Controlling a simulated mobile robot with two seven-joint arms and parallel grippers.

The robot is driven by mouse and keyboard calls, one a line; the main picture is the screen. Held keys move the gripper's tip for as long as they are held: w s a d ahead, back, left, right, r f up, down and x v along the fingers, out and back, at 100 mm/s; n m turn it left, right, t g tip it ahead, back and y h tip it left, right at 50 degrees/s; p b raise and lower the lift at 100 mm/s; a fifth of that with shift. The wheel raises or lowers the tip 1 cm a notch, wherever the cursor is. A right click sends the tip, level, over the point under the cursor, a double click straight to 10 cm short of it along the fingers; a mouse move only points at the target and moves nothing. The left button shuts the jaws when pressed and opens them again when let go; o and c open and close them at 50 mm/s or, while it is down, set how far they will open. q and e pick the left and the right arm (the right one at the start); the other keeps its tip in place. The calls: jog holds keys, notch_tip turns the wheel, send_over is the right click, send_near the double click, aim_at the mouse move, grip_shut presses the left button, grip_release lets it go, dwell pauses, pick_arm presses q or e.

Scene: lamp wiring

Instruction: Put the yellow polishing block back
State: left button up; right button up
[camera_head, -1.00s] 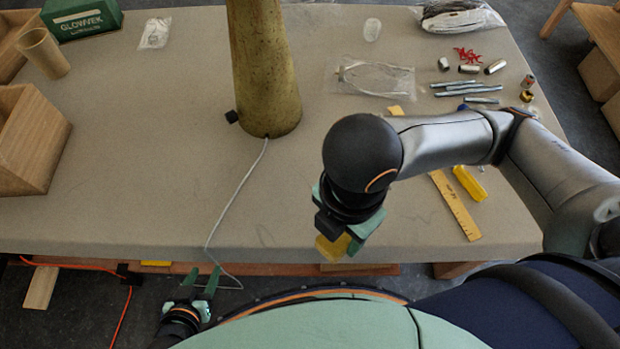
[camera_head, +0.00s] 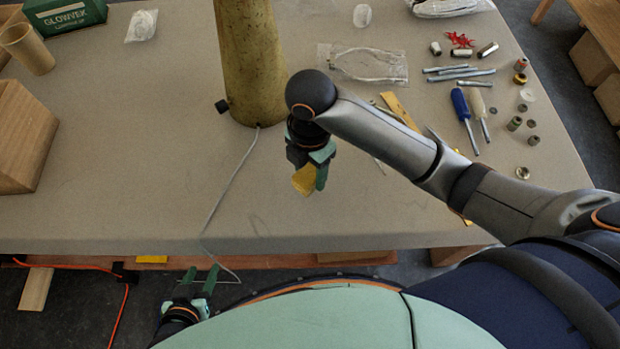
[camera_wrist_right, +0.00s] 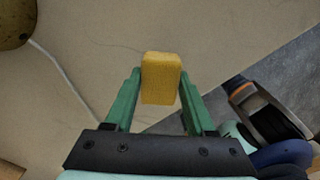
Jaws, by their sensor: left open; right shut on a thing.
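The yellow polishing block (camera_head: 304,181) is held between the green fingers of my right gripper (camera_head: 314,174), above the front middle of the table. In the right wrist view the block (camera_wrist_right: 161,78) sits between the two fingertips (camera_wrist_right: 160,85), its far end sticking out past them. My left gripper (camera_head: 201,280) is open, low in front of the table's front edge, close to the grey cord. The cord's end near that gripper is hard to make out.
A tall mottled lamp column (camera_head: 250,65) stands at the back, with a pale cord (camera_head: 228,190) running over the front edge. Wooden boxes (camera_head: 22,138) are at left. Screwdrivers (camera_head: 463,110), rods and small parts lie at right. The front left of the table is clear.

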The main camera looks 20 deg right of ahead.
aim_at(310, 173)
notch_tip(310, 173, down, 3)
jog(key=shift+r, duration=0.1)
jog(key=o, duration=1.2)
notch_tip(310, 173, up, 6)
jog(key=shift+r+p, duration=0.2)
jog(key=shift+p, duration=0.95)
notch_tip(310, 173, up, 4)
jog(key=shift+b, duration=0.3)
jog(key=shift+r, duration=0.8)
